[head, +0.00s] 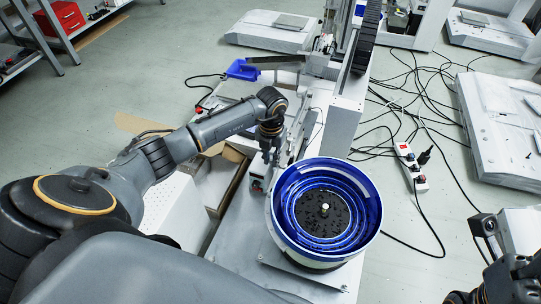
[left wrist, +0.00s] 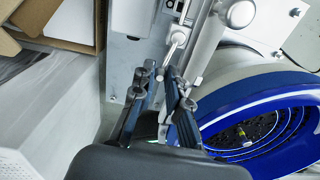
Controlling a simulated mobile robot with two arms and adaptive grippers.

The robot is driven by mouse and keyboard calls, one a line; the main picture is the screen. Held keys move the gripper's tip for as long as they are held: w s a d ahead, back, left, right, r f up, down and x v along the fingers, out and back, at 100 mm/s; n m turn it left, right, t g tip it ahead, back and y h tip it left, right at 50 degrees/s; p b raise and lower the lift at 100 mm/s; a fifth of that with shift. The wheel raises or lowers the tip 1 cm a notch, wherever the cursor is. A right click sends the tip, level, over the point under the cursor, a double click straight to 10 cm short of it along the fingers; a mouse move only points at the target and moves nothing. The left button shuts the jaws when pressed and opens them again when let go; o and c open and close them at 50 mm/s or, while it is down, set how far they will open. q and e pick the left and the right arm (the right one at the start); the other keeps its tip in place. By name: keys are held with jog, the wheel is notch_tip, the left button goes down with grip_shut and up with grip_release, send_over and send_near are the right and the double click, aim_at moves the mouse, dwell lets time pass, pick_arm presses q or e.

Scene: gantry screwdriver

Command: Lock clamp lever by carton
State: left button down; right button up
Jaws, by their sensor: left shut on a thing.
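The carton (head: 238,182) is an open brown box to the left of the bowl feeder; its flaps (left wrist: 62,25) show at the upper left of the left wrist view. The clamp lever (left wrist: 174,42) is a thin metal handle on the machine plate, running down to my left fingertips. My left gripper (head: 268,155) is low beside the carton's right side. In the left wrist view my left gripper (left wrist: 161,76) has its fingertips close around the lever's lower end, shut on it. Part of the lever is hidden. My right gripper (head: 510,278) is partly in view at the lower right; its fingers are unclear.
A blue bowl feeder (head: 370,215) stands right of the left gripper; it also shows in the left wrist view (left wrist: 290,90). A white gantry column (head: 343,125) rises behind it. Cables and a power strip (head: 411,167) lie on the floor at right.

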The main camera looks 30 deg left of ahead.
aim_at(271, 160)
pick_arm(q)
jog(key=c, duration=1.6)
grip_release()
notch_tip(271, 160, up, 12)
jog(key=shift+r, duration=0.1)
